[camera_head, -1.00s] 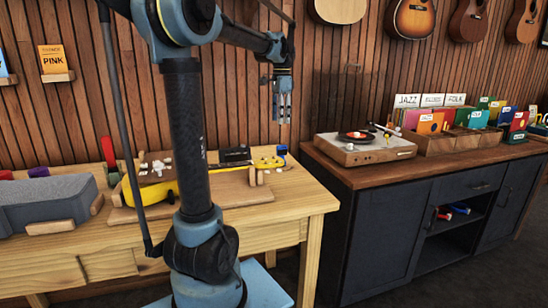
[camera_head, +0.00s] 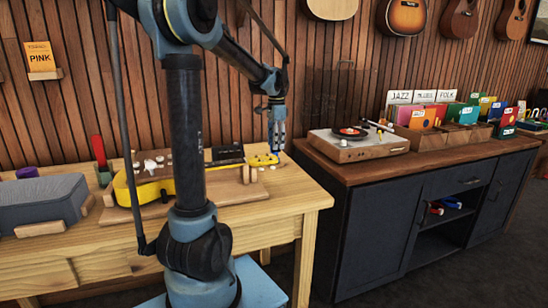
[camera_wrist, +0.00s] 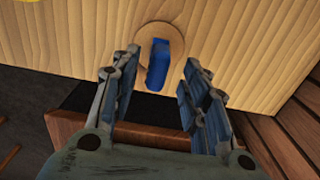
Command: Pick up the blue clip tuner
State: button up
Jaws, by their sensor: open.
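The blue clip tuner (camera_wrist: 158,64) stands out in the wrist view on a round, darker wooden patch of the bench top. In the head view it cannot be told apart from my fingers. My gripper (camera_head: 277,138) points down over the right end of the bench. In the wrist view my gripper (camera_wrist: 160,68) is open, with one finger on each side of the tuner in the picture. The tuner shows between the fingertips with a gap on both sides, and nothing is held.
A grey padded block (camera_head: 40,200) is at left. A dark cabinet (camera_head: 375,235) with a turntable (camera_head: 358,145) stands to the right.

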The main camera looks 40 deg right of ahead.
aim_at(275, 152)
jog(key=shift+a+f, duration=0.2)
jog(key=shift+f, duration=2.45)
grip_shut()
